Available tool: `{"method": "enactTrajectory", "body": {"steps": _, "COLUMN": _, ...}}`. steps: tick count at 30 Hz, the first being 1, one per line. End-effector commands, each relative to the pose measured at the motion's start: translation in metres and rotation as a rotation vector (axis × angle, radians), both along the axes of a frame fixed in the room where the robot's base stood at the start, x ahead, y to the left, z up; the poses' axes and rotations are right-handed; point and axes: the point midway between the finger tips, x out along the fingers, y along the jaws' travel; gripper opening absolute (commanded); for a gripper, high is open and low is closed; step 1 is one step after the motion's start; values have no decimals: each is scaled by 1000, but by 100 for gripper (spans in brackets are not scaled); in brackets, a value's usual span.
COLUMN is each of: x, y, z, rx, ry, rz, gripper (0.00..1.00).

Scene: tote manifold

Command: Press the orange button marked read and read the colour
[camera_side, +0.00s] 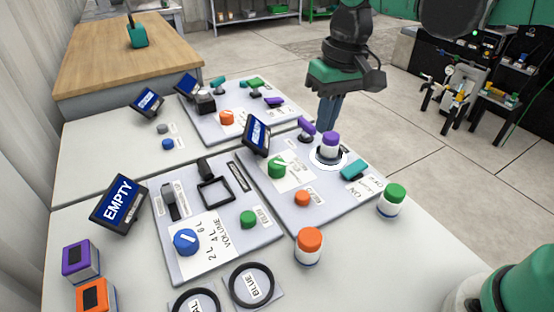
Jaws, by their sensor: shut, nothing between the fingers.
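A small round orange button (302,198) sits near the front edge of the middle-right panel (270,190), with a small label beside it that is too small to read surely. My gripper (327,127) points down, shut and empty, behind the button and above or behind a purple-capped white jar (330,142); I cannot tell whether they touch. The jar stands on a dark round base with a white ring. A tilted blue display (256,136) stands at this panel's left corner; its text is not readable.
A green knob (277,168) and teal switch (354,169) share the panel. An orange-capped jar (309,246) and green-capped jar (392,200) stand nearby. A left panel (205,262) has a blue dial; its display (118,204) reads EMPTY. A far panel (270,123) has another orange knob (226,117).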

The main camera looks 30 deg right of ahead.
Motion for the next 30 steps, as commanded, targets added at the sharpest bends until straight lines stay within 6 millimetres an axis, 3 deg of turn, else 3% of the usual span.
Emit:
{"method": "enactTrajectory", "body": {"steps": 17, "x": 4, "y": 6, "z": -4, "rx": -2, "ry": 34, "rz": 2, "gripper": 0}}
{"method": "enactTrajectory", "body": {"steps": 23, "x": 5, "y": 8, "z": -28, "rx": -2, "ry": 33, "rz": 3, "gripper": 0}}
{"method": "enactTrajectory", "body": {"steps": 30, "x": 7, "y": 12, "z": -74, "rx": -2, "ry": 33, "rz": 3, "gripper": 0}}
